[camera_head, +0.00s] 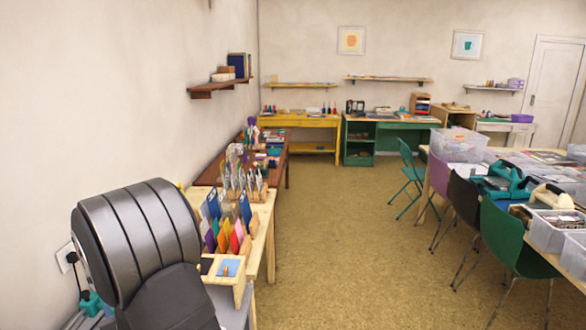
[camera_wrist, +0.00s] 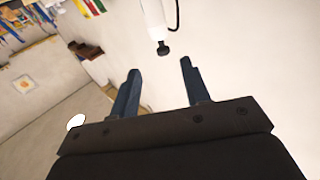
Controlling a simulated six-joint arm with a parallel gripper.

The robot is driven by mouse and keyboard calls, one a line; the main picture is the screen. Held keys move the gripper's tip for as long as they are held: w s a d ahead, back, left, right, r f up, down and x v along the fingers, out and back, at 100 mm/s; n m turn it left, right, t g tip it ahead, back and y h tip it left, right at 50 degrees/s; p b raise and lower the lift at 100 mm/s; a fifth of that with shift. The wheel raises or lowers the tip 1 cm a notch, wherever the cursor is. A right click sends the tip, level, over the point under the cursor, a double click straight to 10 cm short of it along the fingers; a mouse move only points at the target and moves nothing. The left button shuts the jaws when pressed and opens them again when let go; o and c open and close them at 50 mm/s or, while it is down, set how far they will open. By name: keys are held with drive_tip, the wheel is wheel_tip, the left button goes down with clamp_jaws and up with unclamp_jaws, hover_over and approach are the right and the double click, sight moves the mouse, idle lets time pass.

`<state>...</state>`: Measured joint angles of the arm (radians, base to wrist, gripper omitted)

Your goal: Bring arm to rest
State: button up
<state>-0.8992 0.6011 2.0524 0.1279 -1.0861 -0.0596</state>
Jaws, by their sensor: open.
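My gripper (camera_wrist: 158,78) shows in the wrist view with its two dark blue fingers spread apart and nothing between them. A white thing with a black knob and a dark cord (camera_wrist: 155,25) shows beyond the fingertips, near the wall; I cannot tell whether it is near or far. The wrist view is strongly tilted. In the head view, a large dark ribbed part of my own body fills the lower left. My gripper does not show in the head view.
A wooden table (camera_head: 262,225) along the left wall bears coloured cards (camera_head: 223,235), brushes and a blue inkpad (camera_head: 228,268). A wall shelf (camera_head: 215,88) juts out above. A long table with clear bins (camera_head: 548,232) and a green chair (camera_head: 510,238) stand at right. The floor (camera_head: 345,240) between is clear.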

drive_tip(key=v, duration=0.4)
drive_tip(key=w+a+n+g+h, duration=0.2)
drive_tip(key=w+a+n+g, duration=0.2)
drive_tip(key=a, duration=0.6)
drive_tip(key=shift+w+r+g+h, duration=0.3)
drive_tip(key=shift+w, duration=0.15)
